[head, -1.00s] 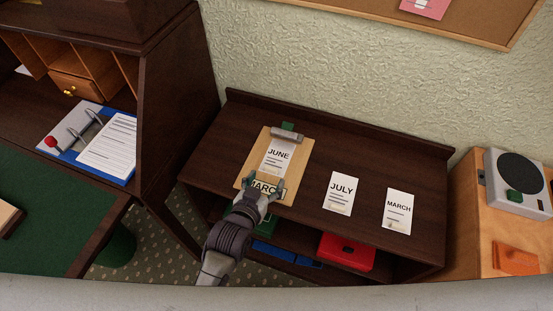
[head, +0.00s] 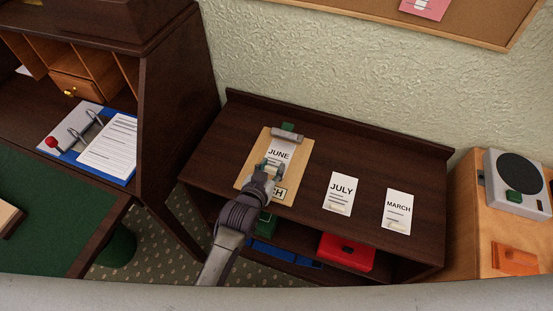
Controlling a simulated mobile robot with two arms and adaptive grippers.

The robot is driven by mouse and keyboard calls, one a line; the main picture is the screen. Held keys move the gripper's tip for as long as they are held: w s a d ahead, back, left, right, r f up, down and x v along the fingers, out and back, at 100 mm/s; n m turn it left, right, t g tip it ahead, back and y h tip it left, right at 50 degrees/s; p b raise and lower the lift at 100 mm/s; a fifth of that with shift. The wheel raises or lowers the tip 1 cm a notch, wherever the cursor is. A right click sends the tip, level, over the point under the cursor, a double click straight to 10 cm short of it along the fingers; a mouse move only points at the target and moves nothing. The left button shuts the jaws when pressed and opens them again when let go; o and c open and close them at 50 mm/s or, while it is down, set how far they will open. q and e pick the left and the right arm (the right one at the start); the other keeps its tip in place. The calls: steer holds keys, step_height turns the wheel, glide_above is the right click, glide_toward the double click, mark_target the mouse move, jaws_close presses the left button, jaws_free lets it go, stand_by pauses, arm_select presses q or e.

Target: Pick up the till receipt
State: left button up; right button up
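A clipboard (head: 298,183) with a tan board and a metal-and-green clip lies on the dark wooden shelf unit. A white slip headed JUNE (head: 279,153) is on it below the clip. A second slip (head: 280,192), with only the letters CH showing, lies lower on the board, mostly hidden by my arm. Slips headed JULY (head: 341,189) and MARCH (head: 398,208) lie on the shelf top to the right. I cannot tell which slip is the till receipt. My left gripper (head: 272,167) is over the lower part of the JUNE slip; its grip is unclear. My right gripper is not in view.
A red box (head: 346,251) and blue items (head: 272,250) are on the lower shelf. A desk with a ring binder (head: 104,143) stands left. A wooden cabinet with a grey speaker-like device (head: 517,184) stands right. The shelf top around the loose slips is clear.

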arm_select(q)
steer(key=c, duration=0.3)
